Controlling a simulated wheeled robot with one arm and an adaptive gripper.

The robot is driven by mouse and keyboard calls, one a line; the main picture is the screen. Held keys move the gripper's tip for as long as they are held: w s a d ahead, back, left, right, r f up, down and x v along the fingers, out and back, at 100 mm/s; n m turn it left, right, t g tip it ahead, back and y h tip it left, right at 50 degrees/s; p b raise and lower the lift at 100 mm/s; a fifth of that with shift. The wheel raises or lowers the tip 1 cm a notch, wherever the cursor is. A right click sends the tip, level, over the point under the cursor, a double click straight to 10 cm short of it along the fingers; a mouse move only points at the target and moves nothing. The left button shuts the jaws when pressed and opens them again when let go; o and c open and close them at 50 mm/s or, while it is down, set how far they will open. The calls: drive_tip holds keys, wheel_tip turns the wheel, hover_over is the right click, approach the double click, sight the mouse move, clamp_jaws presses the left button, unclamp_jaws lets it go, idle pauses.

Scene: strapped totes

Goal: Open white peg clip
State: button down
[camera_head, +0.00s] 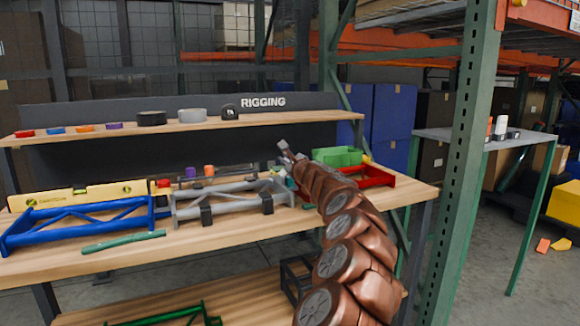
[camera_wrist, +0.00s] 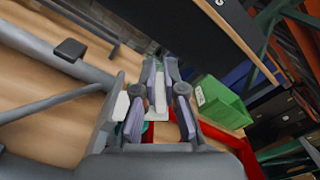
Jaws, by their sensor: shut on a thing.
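The white peg clip (camera_wrist: 160,94) shows in the wrist view as a small pale piece between my fingertips, partly hidden by the fingers. My gripper (camera_wrist: 161,76) is shut on it. In the head view my gripper (camera_head: 287,151) is over the right end of the grey frame (camera_head: 232,187), and the clip cannot be made out clearly there. Another pale piece (camera_wrist: 120,106) shows beside my left finger in the wrist view; I cannot tell what it is.
A blue frame (camera_head: 85,213) and a dark green rod (camera_head: 123,242) lie left on the wooden bench. A red frame (camera_head: 372,176) and a green bin (camera_head: 337,156) are close right of my gripper. A shelf (camera_head: 190,127) holding tape rolls runs above; a green rack post (camera_head: 468,150) stands right.

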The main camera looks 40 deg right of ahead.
drive_tip(key=n+b, duration=0.1)
drive_tip(key=a+n, duration=0.1)
drive_tip(key=n, duration=0.1)
drive_tip(key=shift+w+a+b, duration=0.3)
drive_tip(key=shift+b, duration=0.1)
drive_tip(key=shift+w+a+f+n+b, duration=0.3)
drive_tip(key=shift+a+n+b, duration=0.4)
drive_tip(key=shift+n+b, duration=0.9)
drive_tip(key=shift+w+a+f+n+b, duration=0.3)
drive_tip(key=shift+a+n+b, duration=0.45)
drive_tip(key=shift+n+b, duration=0.8)
drive_tip(key=shift+w+a+f+n+b, duration=0.15)
drive_tip(key=shift+a+f+n+b, duration=0.2)
drive_tip(key=shift+a+n+b, duration=1.15)
drive_tip(key=shift+d+n+p, duration=0.45)
drive_tip(key=shift+d+n, duration=0.3)
drive_tip(key=c, duration=1.2)
unclamp_jaws()
drive_tip(key=shift+c, duration=0.2)
drive_tip(key=shift+s, duration=0.1)
